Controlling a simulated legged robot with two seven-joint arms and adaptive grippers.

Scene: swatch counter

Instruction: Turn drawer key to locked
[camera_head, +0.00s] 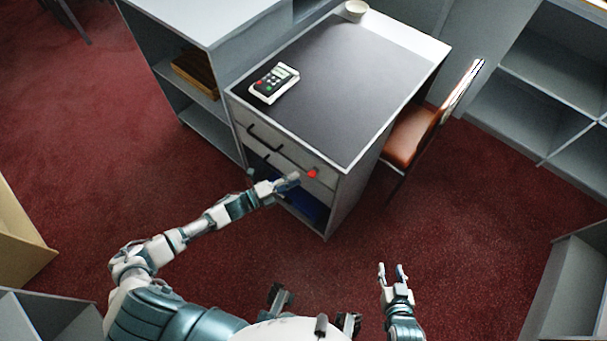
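The red drawer key (312,173) sits at the upper right of the front of the white counter's drawer (285,150). Its turn angle is too small to make out. My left gripper (296,178) is at the drawer front, just left of the key. I cannot tell whether its fingers touch the key, or whether they are open or shut. My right gripper (392,271) is open and empty above the carpet, to the right of my body and away from the counter.
On the dark counter top (345,90) are a card terminal (273,83) and a white bowl (355,10) at the far edge. A brown chair (412,135) stands right of the counter. Grey shelves (545,75) line the right. Red carpet (455,225) is free in front.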

